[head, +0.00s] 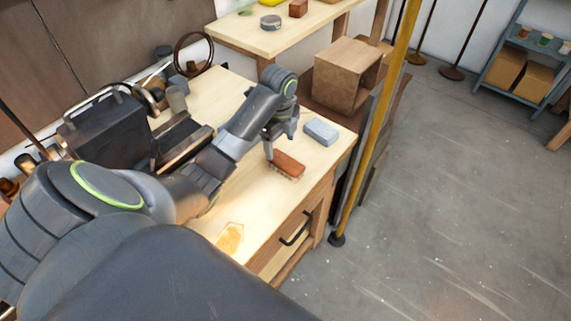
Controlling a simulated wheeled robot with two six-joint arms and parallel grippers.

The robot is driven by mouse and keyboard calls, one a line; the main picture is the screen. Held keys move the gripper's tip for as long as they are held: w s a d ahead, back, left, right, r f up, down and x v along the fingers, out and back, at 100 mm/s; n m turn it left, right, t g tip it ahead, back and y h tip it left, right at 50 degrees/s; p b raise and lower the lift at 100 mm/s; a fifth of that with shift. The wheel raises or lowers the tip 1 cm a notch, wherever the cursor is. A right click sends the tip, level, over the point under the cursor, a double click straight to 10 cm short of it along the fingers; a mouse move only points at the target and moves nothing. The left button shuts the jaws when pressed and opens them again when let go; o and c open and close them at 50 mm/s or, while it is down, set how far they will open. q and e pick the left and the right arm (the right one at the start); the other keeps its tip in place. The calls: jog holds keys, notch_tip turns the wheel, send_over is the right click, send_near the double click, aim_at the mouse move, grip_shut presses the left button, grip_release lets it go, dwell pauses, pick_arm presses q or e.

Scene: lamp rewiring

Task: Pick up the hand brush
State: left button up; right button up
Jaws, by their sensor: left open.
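The hand brush (289,163) has a reddish-brown back with pale bristles below it. It lies on the light wooden workbench (232,198), close to the front edge. My left gripper (277,145) is open and points down right at the brush. One finger comes down by the brush's left end, and I cannot tell whether it touches. The gripper hides part of the space behind the brush. My right gripper is not in view.
A grey-blue block (321,131) lies just right of the brush. A black toolbox (105,128) and dark metal gear crowd the bench's back left. A yellow post (377,115) stands off the right end. A wooden box (344,75) is beyond. The floor at right is clear.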

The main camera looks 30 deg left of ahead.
aim_at(282, 158)
pick_arm(q)
notch_tip(282, 158, down, 3)
jog(key=shift+r+b, duration=0.15)
jog(key=shift+b, duration=0.65)
jog(key=shift+f+b, duration=0.3)
jog(key=shift+f, duration=0.3)
jog(key=shift+w+d+f+b, duration=0.1)
jog(key=shift+f+b, duration=0.45)
jog(key=shift+b, duration=0.15)
jog(key=shift+w+f+p, duration=0.1)
jog(key=shift+f+p, duration=0.6)
jog(key=shift+f, duration=0.9)
jog(key=c, duration=1.1)
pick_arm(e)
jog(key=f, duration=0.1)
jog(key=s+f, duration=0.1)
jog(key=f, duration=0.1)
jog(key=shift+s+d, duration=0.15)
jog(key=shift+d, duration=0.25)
